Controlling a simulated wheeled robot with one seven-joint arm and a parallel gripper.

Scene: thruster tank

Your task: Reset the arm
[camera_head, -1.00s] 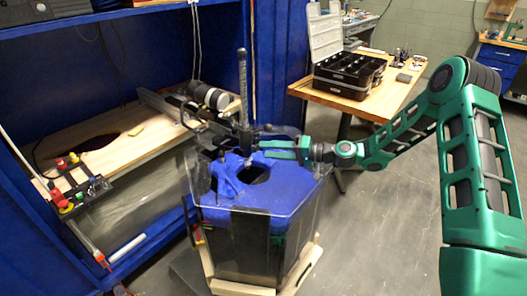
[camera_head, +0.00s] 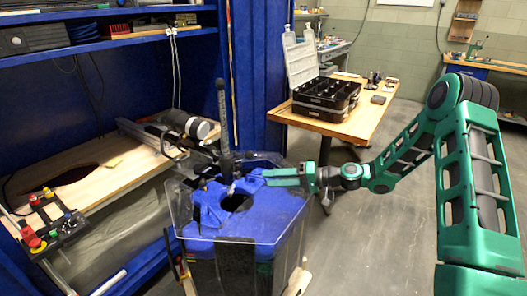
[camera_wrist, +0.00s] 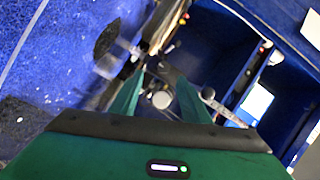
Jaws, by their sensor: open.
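My gripper (camera_head: 270,177) is at the end of my green arm, which reaches in from the right. In the head view it is over the right side of the blue-topped clear tank (camera_head: 262,210), near the upright dark thruster post (camera_head: 225,120). In the wrist view my gripper (camera_wrist: 160,95) shows two green fingers spread apart, with nothing held between them. Blurred metal parts and the blue tank top (camera_wrist: 60,50) lie beyond the fingertips. I cannot tell whether the fingers touch the tank.
A wooden table (camera_head: 365,122) with an open black organizer case (camera_head: 325,97) stands behind the tank. A blue workbench with a wooden top (camera_head: 120,165) and a red-button control box (camera_head: 48,222) is at left. Grey floor is clear at right.

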